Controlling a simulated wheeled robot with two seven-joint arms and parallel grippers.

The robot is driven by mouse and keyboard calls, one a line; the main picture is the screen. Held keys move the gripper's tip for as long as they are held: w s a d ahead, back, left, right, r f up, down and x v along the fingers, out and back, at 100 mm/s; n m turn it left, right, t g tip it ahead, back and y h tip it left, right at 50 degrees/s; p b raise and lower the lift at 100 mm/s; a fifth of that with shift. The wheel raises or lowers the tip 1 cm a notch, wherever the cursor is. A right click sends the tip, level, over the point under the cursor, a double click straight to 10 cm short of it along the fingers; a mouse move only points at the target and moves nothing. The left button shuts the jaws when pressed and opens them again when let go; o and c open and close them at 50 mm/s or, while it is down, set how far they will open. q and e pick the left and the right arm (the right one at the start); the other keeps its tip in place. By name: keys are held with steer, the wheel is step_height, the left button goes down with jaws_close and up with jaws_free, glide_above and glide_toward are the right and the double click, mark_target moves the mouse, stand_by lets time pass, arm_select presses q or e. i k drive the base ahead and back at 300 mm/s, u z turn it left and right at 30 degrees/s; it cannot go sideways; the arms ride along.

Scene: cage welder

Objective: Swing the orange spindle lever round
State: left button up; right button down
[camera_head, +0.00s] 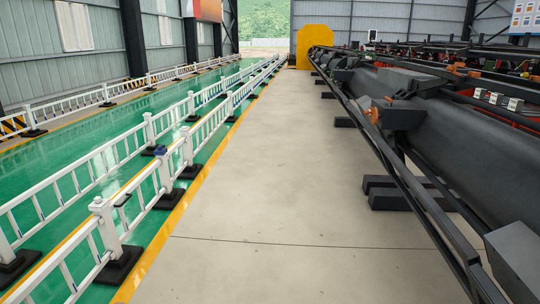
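A small orange part (373,115), which looks like the orange spindle lever, sits on the near side of the long dark machine (455,120) at the right. It is beside a dark block (402,114) on the machine's rail side. It is small in the picture, so its exact angle is hard to tell. Neither of my grippers is in view.
A clear concrete aisle (265,180) runs between the machine and the white railings (110,220) on the left. Dark blocks (400,200) lie on the floor along the machine. A yellow panel (313,42) stands at the far end.

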mark_target(390, 101)
steer(key=u, duration=0.25)
steer(key=i, duration=2.8)
steer(key=z, duration=0.35)
steer(key=i, duration=1.95)
steer(key=z, duration=1)
